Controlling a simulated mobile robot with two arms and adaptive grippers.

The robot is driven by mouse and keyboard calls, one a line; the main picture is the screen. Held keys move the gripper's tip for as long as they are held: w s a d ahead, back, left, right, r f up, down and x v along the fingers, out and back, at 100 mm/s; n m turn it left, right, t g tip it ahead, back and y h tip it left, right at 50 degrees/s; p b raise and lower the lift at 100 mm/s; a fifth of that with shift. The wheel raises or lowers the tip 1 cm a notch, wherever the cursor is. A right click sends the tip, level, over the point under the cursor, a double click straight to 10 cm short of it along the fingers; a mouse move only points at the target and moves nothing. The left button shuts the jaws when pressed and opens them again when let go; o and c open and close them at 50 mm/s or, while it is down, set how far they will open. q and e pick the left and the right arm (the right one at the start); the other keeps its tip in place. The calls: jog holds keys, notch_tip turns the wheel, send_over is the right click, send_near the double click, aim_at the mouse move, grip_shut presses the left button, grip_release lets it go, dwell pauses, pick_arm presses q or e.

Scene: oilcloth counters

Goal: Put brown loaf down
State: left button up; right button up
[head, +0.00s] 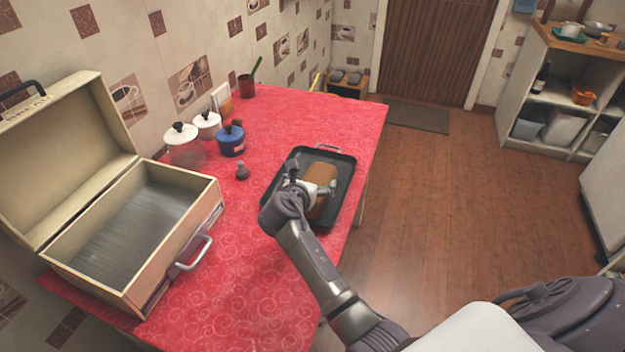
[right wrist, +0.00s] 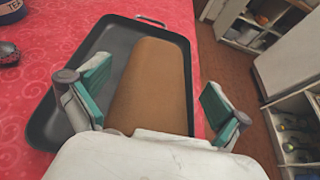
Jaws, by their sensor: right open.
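The brown loaf (head: 321,175) lies in a dark baking tray (head: 342,163) on the red oilcloth counter. In the right wrist view the loaf (right wrist: 152,84) rests lengthwise on the right side of the tray (right wrist: 98,43). My right gripper (head: 309,188) is over the near part of the loaf. In the wrist view its two green-padded fingers (right wrist: 155,88) stand apart, one on each side of the loaf, with visible gaps. The near end of the loaf is hidden by the gripper body. My left gripper is not in view.
An open, empty breadbox (head: 210,190) stands on the counter's left. The counter's right edge is close to the tray. Front counter is clear.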

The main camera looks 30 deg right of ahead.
jog(key=shift+r, duration=0.2)
jog(key=a+r+p, duration=0.1)
jog(key=s+a+r+p, duration=0.1)
jog(key=p, duration=0.1)
jog(key=shift+s+r, duration=0.25)
jog(key=shift+s, duration=0.05)
jog(key=p+v, duration=0.7)
jog(key=v, duration=0.2)
jog(key=shift+f, duration=0.3)
jog(key=shift+s, duration=0.1)
dwell(0.5)
